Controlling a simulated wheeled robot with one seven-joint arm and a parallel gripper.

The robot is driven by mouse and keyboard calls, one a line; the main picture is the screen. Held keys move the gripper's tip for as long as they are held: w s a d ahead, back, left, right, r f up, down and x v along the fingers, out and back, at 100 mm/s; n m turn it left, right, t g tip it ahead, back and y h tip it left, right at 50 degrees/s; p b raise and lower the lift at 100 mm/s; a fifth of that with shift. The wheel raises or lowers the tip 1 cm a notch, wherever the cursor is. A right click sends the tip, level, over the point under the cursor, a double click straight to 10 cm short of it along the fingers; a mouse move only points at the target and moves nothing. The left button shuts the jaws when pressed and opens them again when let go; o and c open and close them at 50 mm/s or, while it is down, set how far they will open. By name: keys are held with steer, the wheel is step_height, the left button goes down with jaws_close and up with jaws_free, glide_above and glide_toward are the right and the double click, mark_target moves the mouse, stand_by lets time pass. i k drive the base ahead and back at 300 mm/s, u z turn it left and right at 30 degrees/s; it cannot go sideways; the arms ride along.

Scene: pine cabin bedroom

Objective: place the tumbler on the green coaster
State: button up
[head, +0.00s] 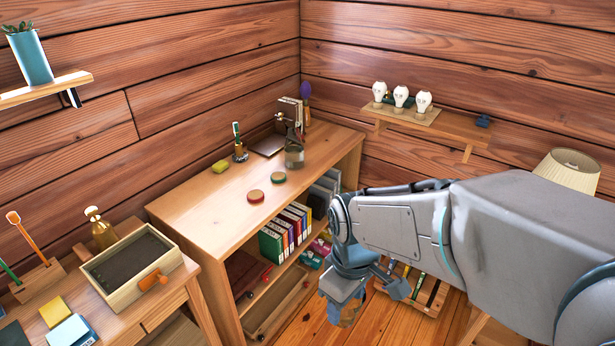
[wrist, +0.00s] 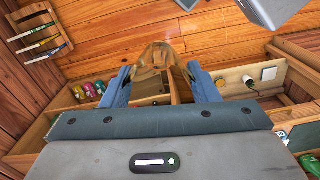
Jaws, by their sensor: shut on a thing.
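My gripper (head: 345,296) is in front of the shelf desk, low and to its right, above the floor. In the wrist view its two blue fingers (wrist: 158,75) are closed on an amber see-through tumbler (wrist: 156,57). In the head view the tumbler (head: 350,314) shows only partly below the fingers. Two round coasters lie apart on the desk top. I see nothing standing on either.
The desk (head: 210,205) also bears a yellow-green block (head: 220,166), a brush holder (head: 240,153) and a glass bottle (head: 294,150) behind the coasters. Books (head: 285,230) fill the shelf below. A wall shelf with bulbs (head: 425,120) is at right. The desk's front left top is clear.

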mark_target(278, 176)
steer(key=z, duration=0.6)
steer(key=i, duration=1.9)
steer(key=u, duration=1.1)
steer(key=i, duration=0.55)
steer(key=u, duration=0.7)
